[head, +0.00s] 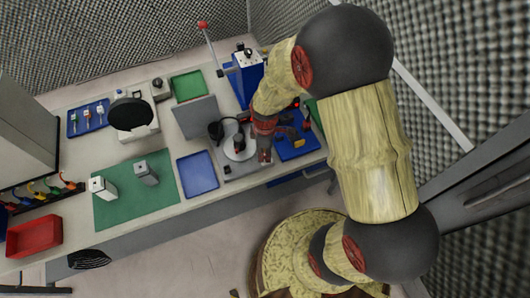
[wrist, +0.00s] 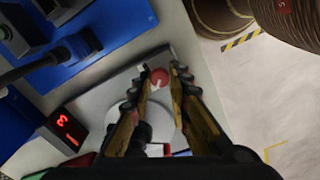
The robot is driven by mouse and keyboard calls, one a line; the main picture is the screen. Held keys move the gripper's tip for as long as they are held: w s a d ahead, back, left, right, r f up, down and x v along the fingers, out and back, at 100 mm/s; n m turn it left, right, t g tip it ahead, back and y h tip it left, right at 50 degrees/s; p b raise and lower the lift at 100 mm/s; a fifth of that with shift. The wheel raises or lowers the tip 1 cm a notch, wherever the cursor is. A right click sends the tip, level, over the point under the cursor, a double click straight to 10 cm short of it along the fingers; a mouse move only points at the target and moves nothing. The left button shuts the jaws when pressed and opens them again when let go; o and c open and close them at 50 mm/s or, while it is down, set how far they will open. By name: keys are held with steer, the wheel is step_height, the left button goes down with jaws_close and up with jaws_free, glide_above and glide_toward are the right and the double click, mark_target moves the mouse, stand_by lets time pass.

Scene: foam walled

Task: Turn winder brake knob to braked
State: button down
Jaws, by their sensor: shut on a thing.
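The small red winder brake knob (wrist: 158,78) with a white pointer mark sits on the light grey winder panel (wrist: 118,86) in the wrist view. My gripper (wrist: 164,72) has its two fingers on either side of the knob and is shut on it. I cannot read which setting the pointer is at. A round white disc (wrist: 122,116) lies next to the left finger, partly hidden by it. In the head view my gripper (head: 264,156) reaches down at the right edge of the winder (head: 238,172), and the knob is hidden there.
A display with red digits (wrist: 66,130) stands left of the disc. A blue tray (head: 296,153) with tools lies right of the winder, and an empty blue tray (head: 198,174) lies left. A grey upright panel (head: 195,117) and blue machine (head: 246,75) stand behind.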

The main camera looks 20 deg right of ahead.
stand_by(0.4)
steer(key=m, duration=0.4)
steer(key=shift+w+m+p, duration=0.1)
steer(key=shift+m+p, duration=0.2)
steer(key=shift+p, duration=0.1)
steer(key=m, duration=0.4)
steer(key=shift+d+m, duration=0.1)
steer(key=shift+m, duration=0.2)
steer(key=m+p, duration=0.1)
steer(key=m, duration=0.3)
steer(key=shift+m, duration=2.3)
steer(key=c, duration=1.7)
jaws_free()
steer(key=shift+o, duration=0.2)
